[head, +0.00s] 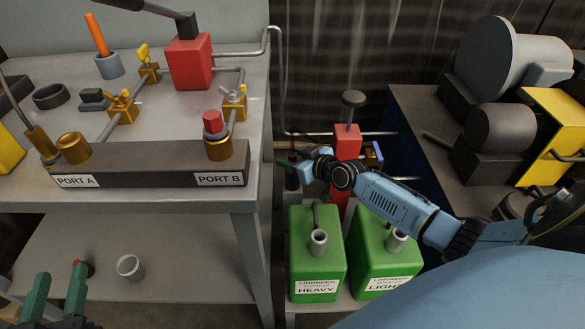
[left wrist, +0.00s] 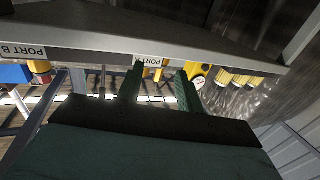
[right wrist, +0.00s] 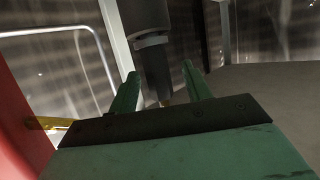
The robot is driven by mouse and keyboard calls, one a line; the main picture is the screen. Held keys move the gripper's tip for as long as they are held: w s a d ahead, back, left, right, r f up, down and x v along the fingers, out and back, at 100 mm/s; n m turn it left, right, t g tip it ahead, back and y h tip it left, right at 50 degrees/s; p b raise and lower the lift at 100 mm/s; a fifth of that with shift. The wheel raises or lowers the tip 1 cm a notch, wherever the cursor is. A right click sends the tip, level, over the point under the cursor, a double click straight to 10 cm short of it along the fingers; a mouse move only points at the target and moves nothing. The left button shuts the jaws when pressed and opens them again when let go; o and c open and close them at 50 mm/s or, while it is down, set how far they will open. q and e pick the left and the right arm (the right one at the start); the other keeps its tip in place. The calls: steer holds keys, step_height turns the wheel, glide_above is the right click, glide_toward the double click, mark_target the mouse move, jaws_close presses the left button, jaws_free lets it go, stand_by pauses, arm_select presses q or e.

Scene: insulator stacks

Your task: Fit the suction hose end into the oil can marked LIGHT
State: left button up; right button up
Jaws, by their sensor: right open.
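The green oil can marked LIGHT (head: 375,260) stands low at the right, its grey filler neck (head: 397,238) upright and visible; its label is partly cut off. The green can marked HEAVY (head: 317,262) stands to its left. My right gripper (head: 286,164) is above and behind the HEAVY can. A dark, upright cylindrical piece (head: 292,179) is by its fingers. In the right wrist view this piece (right wrist: 151,55) shows between the open fingers; I cannot tell whether it is the suction hose end. My left gripper (head: 58,290) is open and empty near the bench's lower shelf.
A grey bench (head: 235,190) at the left carries a dark block with PORT A and PORT B labels and brass fittings. A red pump (head: 347,142) stands behind the cans. A white cup (head: 130,267) is on the lower shelf. A dark table (head: 430,120) with machinery is at right.

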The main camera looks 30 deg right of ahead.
jaws_close()
steer(key=shift+r, duration=0.1)
stand_by(0.3)
